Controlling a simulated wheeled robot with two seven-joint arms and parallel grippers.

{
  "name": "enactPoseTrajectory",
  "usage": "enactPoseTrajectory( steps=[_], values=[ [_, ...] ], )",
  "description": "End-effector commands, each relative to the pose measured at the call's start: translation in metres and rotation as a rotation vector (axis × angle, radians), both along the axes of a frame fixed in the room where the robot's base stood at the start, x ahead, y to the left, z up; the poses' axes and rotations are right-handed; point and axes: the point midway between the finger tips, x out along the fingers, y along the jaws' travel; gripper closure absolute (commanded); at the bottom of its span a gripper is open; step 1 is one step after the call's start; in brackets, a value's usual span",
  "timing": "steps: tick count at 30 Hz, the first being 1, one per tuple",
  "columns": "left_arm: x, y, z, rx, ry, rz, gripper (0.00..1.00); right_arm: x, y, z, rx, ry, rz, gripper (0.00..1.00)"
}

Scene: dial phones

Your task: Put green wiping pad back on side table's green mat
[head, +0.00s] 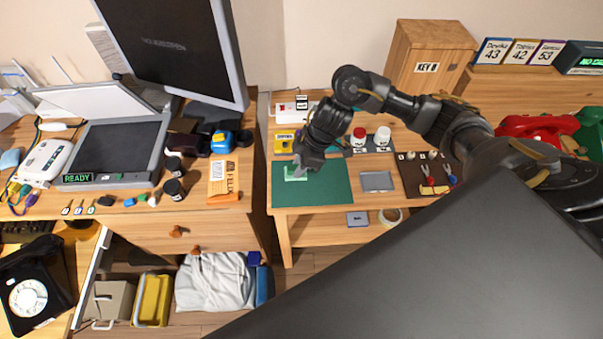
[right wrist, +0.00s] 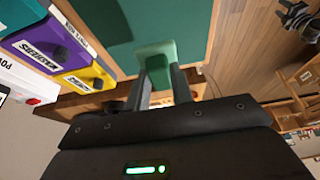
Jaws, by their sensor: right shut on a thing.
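The green wiping pad (head: 296,174) shows light green at the left part of the green mat (head: 325,190) on the side table (head: 300,232). My right gripper (head: 299,165) reaches down over it from above. In the right wrist view the pad (right wrist: 153,50) sits between the two fingertips of my right gripper (right wrist: 160,72), which is shut on it. The dark green mat (right wrist: 120,22) lies behind the pad there. I cannot tell whether the pad touches the mat. My left gripper is not in view.
A yellow labelled box (head: 284,143) stands behind the mat, and a grey tray (head: 377,181) lies to its right. White bottles (head: 382,137) stand at the back. A board with pliers (head: 428,175) is farther right. The mat's right part is clear.

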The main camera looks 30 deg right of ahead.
Motion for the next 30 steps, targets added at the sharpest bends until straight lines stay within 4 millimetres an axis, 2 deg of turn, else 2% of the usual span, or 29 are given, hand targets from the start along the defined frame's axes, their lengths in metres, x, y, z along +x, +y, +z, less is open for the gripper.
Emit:
enactPoseTrajectory(
  steps=[7, 10, 15, 29, 30],
  values=[
    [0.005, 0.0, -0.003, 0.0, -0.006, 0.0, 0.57, 0.002, -0.004, -0.007, 0.001, 0.001, -0.001, 0.98],
    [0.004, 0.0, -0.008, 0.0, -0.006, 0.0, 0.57, 0.005, -0.011, -0.02, 0.001, 0.005, -0.003, 0.98],
    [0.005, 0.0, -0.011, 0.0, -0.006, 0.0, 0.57, 0.005, -0.009, -0.041, 0.002, 0.004, -0.002, 0.98],
    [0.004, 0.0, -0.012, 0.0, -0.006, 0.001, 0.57, 0.005, -0.01, -0.047, 0.0, 0.001, 0.0, 0.98],
    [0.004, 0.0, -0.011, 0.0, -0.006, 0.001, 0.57, 0.005, -0.01, -0.047, 0.0, 0.0, 0.0, 0.72]
  ],
)
